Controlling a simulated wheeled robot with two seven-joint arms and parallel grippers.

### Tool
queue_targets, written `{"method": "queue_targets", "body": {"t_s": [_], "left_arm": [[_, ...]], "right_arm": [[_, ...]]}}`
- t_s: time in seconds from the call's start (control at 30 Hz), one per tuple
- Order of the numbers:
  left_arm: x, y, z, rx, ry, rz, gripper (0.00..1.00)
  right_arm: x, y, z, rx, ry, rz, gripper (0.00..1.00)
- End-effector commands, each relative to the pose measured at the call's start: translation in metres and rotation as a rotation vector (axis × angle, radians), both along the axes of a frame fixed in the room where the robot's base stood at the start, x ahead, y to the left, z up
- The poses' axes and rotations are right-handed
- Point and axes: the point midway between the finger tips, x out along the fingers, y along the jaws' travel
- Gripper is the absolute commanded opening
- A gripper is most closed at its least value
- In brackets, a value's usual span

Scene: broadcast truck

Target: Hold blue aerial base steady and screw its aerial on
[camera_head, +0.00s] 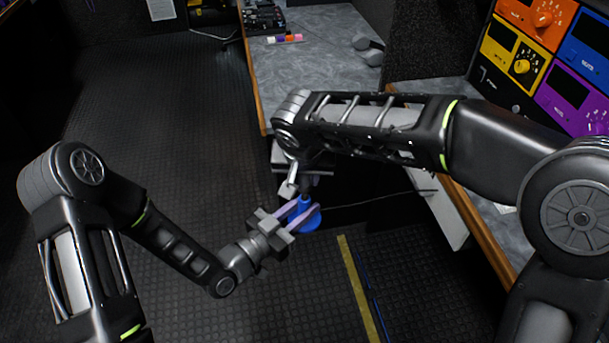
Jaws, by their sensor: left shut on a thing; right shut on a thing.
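The blue aerial base (309,221) is low in the middle of the view, with a round blue foot and a narrower top. My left gripper (304,211) comes from the left and is shut on the base, its pale purple fingers on either side of it. My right gripper (306,184) is just above, pointing down and shut on a thin dark piece that looks like the aerial. I cannot tell whether the aerial touches the base.
A grey desk (320,30) with a wooden edge stands at the back, with headphones (369,49) and small coloured blocks (284,39) on it. Coloured rack units (513,52) stand at the upper right. Open ribbed floor (190,130) lies left, with a yellow strip (358,285) in front.

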Motion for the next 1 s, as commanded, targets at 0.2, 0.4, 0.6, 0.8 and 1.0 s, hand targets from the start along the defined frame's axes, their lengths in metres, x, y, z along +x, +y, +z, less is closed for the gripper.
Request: {"method": "queue_targets", "body": {"t_s": [0.2,0.4,0.6,0.8,1.0], "left_arm": [[0.000,0.000,0.001,-0.001,-0.003,0.000,0.00],[0.000,0.000,0.001,-0.001,-0.003,0.000,0.00],[0.000,0.000,0.001,-0.001,-0.003,0.000,0.00],[0.000,0.000,0.001,-0.001,-0.003,0.000,0.00],[0.000,0.000,0.001,-0.001,-0.003,0.000,0.00]], "right_arm": [[0.000,0.000,-0.008,0.000,0.001,0.001,0.00],[0.000,0.000,-0.017,-0.001,0.000,0.000,0.00],[0.000,0.000,-0.018,0.000,-0.001,0.000,0.00],[0.000,0.000,-0.018,0.000,0.000,0.000,0.00],[0.000,0.000,-0.018,0.000,0.000,0.000,0.00]]}}
